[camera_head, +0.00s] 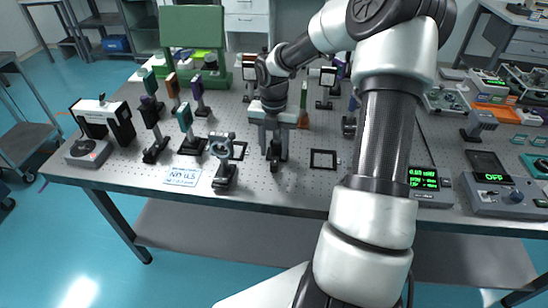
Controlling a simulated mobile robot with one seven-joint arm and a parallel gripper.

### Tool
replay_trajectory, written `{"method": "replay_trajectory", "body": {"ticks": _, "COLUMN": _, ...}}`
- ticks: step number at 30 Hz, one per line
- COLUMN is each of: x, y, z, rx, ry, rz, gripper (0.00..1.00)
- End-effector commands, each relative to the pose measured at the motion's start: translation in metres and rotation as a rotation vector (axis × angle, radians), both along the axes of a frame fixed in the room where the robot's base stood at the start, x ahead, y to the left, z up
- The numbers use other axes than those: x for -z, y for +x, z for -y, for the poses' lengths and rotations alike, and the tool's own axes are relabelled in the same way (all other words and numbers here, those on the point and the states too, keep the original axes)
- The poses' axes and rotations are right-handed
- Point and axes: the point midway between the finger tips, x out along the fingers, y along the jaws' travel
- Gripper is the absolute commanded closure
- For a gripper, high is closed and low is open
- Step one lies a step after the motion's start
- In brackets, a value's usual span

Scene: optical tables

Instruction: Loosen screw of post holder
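My arm reaches from the lower right over the optical table (230,200). My gripper (277,122) points down near the middle of the table, above a dark post holder (277,150). The gripper covers the top of this post holder, and I cannot tell whether the fingers touch it or its screw. The finger gap is too small to read. Another post holder with a round mount (223,173) stands upright at the front edge, left of my gripper. No screw can be made out clearly.
Several mounted optics (188,128) stand to the left, near a white-and-black device (103,120). A paper note (183,175) lies at the front edge. A black square frame (324,160) lies right of the gripper. Instruments with green displays (492,178) fill the right side.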

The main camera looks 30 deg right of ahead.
Motion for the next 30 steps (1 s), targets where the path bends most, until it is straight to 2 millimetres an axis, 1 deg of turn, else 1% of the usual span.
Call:
{"method": "replay_trajectory", "body": {"ticks": 1, "x": -0.017, "y": 0.001, "z": 0.002, "rx": 0.001, "ry": -0.004, "rz": 0.003, "gripper": 0.61}}
{"method": "replay_trajectory", "body": {"ticks": 6, "x": -0.059, "y": 0.001, "z": 0.001, "rx": 0.002, "ry": -0.003, "rz": 0.004, "gripper": 0.61}}
{"method": "replay_trajectory", "body": {"ticks": 9, "x": -0.080, "y": 0.001, "z": 0.001, "rx": 0.001, "ry": -0.002, "rz": 0.003, "gripper": 0.61}}
{"method": "replay_trajectory", "body": {"ticks": 13, "x": -0.101, "y": 0.000, "z": 0.001, "rx": 0.002, "ry": -0.002, "rz": 0.001, "gripper": 0.61}}
{"method": "replay_trajectory", "body": {"ticks": 15, "x": -0.108, "y": 0.000, "z": 0.001, "rx": 0.001, "ry": -0.002, "rz": 0.001, "gripper": 0.61}}
{"method": "replay_trajectory", "body": {"ticks": 19, "x": -0.116, "y": 0.000, "z": 0.001, "rx": 0.001, "ry": 0.000, "rz": 0.000, "gripper": 0.61}}
{"method": "replay_trajectory", "body": {"ticks": 28, "x": -0.117, "y": 0.000, "z": 0.000, "rx": 0.000, "ry": 0.000, "rz": 0.000, "gripper": 0.61}}
{"method": "replay_trajectory", "body": {"ticks": 30, "x": -0.118, "y": -0.001, "z": 0.000, "rx": -0.025, "ry": 0.002, "rz": -0.004, "gripper": 0.61}}
